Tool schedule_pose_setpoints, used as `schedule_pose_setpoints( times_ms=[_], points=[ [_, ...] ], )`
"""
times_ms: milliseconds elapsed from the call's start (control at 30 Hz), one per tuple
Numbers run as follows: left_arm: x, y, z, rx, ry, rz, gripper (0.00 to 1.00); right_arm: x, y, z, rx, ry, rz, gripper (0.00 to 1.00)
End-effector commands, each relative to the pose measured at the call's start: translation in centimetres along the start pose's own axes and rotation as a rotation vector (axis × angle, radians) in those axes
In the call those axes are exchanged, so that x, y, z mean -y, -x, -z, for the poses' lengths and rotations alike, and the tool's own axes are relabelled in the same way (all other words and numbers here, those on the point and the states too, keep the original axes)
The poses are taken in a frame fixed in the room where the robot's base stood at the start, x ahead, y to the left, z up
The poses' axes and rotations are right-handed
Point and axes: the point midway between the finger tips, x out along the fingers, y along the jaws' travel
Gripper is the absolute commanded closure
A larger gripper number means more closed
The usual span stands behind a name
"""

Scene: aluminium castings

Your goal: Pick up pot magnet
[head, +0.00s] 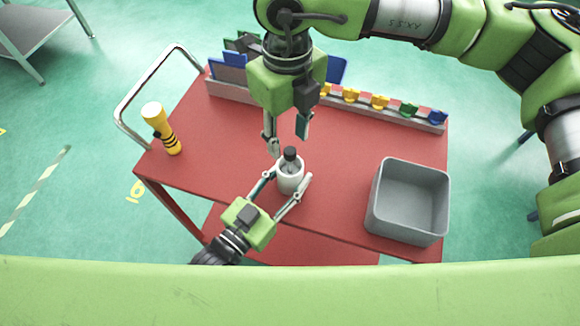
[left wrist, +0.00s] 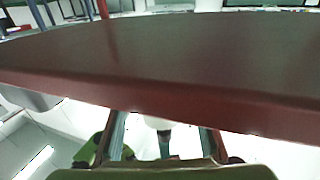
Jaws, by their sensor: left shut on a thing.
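A white round pot with a black knob on top, which I take to be the pot magnet (head: 290,184), is upright near the front edge of the red cart top. My left gripper (head: 289,177) is shut on it, with one finger on each side. My right gripper (head: 288,141) points down just behind the black knob. Its fingers are apart with nothing between them.
A grey open bin (head: 377,215) stands at the right of the red cart top (head: 225,150). A yellow flashlight (head: 155,118) stands at the left, near the cart handle (head: 128,96). A rack (head: 425,126) with coloured pieces runs along the back edge.

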Motion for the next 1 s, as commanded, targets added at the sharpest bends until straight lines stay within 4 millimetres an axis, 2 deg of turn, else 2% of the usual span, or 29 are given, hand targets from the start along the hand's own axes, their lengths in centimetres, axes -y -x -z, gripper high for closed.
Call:
schedule_pose_setpoints(
  times_ms=[267, 600, 800, 867, 933, 967, 1000],
  points=[
    [0.0, 0.0, 0.0, 0.000, 0.000, 0.000, 0.85, 0.0, -1.9, 0.0, 0.000, 0.001, 0.000, 0.63],
    [0.0, 0.0, 0.0, -0.001, 0.000, 0.000, 0.85, 0.1, -6.3, 0.1, -0.001, 0.000, 0.000, 0.63],
    [0.0, 0.0, 0.0, -0.001, 0.000, 0.000, 0.85, 0.2, -6.5, 0.1, 0.001, 0.000, 0.000, 0.63],
    [0.0, 0.0, 0.0, -0.001, 0.000, 0.000, 0.85, 0.2, -6.4, 0.1, 0.001, 0.000, 0.000, 0.76],
    [0.0, 0.0, 0.0, -0.001, 0.000, 0.000, 0.85, 0.2, -6.4, 0.1, 0.001, 0.001, 0.000, 0.94],
    [0.0, 0.0, 0.0, -0.001, 0.000, 0.000, 0.85, 0.2, -6.4, 0.1, 0.001, 0.001, 0.000, 1.00],
    [0.0, 0.0, 0.0, -0.001, 0.000, 0.000, 0.85, 0.2, -6.4, 0.1, 0.001, 0.001, 0.000, 1.00]
  ],
)
